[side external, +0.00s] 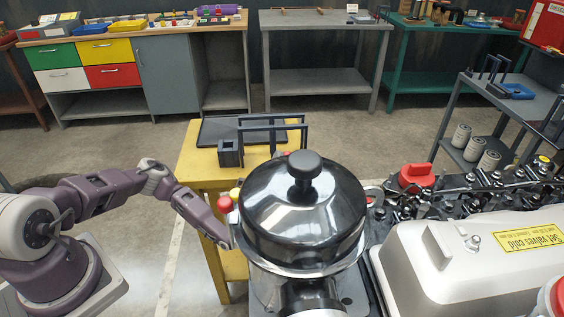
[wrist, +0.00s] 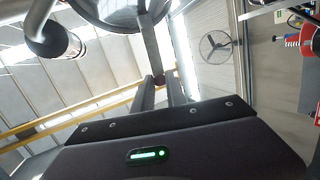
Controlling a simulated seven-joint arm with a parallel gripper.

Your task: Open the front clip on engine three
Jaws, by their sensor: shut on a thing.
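A glossy black domed lid with a black knob (side external: 303,175) sits on a round metal canister beside the engine's silver cover (side external: 490,265). In the wrist view, the canister's round edge (wrist: 100,10) is at the top. A narrow metal clip (wrist: 150,48) hangs down from it to between my fingers. My gripper (wrist: 161,85) is shut on the clip's lower end. In the side view, my wrist comes in at the canister's left side, and the fingertips and clip cannot be made out there. Whether the clip is latched or loose cannot be told.
A yellow table (side external: 190,165) with a black tray and stand is close behind my wrist. Red caps and engine parts lie right of the canister, with a red cap (side external: 416,174) standing out. In the wrist view, a pipe (wrist: 38,22) runs at upper left. The floor behind is open.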

